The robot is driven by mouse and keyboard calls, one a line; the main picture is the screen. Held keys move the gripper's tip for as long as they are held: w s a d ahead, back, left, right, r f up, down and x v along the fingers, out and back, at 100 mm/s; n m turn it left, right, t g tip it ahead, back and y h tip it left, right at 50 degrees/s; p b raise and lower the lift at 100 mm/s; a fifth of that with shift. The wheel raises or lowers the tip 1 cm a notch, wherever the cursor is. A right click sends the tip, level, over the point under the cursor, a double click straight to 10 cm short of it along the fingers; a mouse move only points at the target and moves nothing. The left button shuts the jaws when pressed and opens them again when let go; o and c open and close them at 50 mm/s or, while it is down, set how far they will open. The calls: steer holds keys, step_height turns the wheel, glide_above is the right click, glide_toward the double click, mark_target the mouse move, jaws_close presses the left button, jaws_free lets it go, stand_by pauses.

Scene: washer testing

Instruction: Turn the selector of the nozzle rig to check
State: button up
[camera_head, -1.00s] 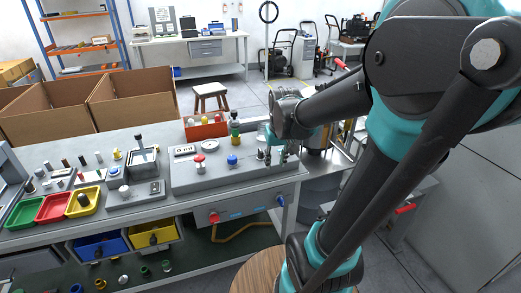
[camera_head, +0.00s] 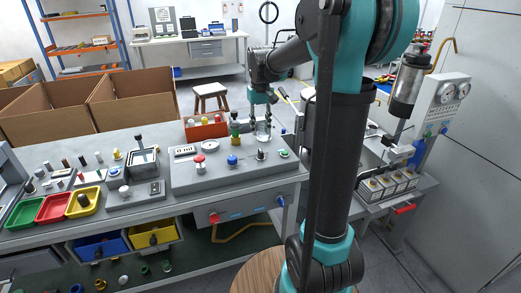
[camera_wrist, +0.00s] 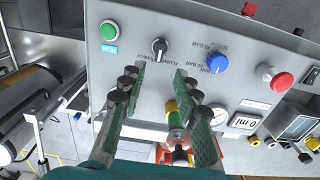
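The nozzle rig is a light grey box (camera_head: 200,180) on the bench, with a red button (camera_head: 198,161), a blue knob (camera_head: 232,160), a selector (camera_head: 260,154) and a green button (camera_head: 283,153) on top. In the wrist view the selector (camera_wrist: 159,47) is a dark knob with a pale bar, standing between the green button and the blue knob. Lettering lies beside it; I cannot tell which mark it points to. My gripper (camera_head: 260,136) is open and empty above the selector. In the wrist view its fingertips (camera_wrist: 160,73) are spread, apart from the selector.
A gauge (camera_head: 210,145) and a small display (camera_head: 184,150) sit on the rig's left. A steel station with a pressure panel (camera_head: 444,105) is at right.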

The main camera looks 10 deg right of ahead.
mark_target(260, 150)
step_height(260, 150, down, 10)
steer(key=shift+f, duration=0.1)
steer(key=shift+c, duration=0.6)
jaws_close()
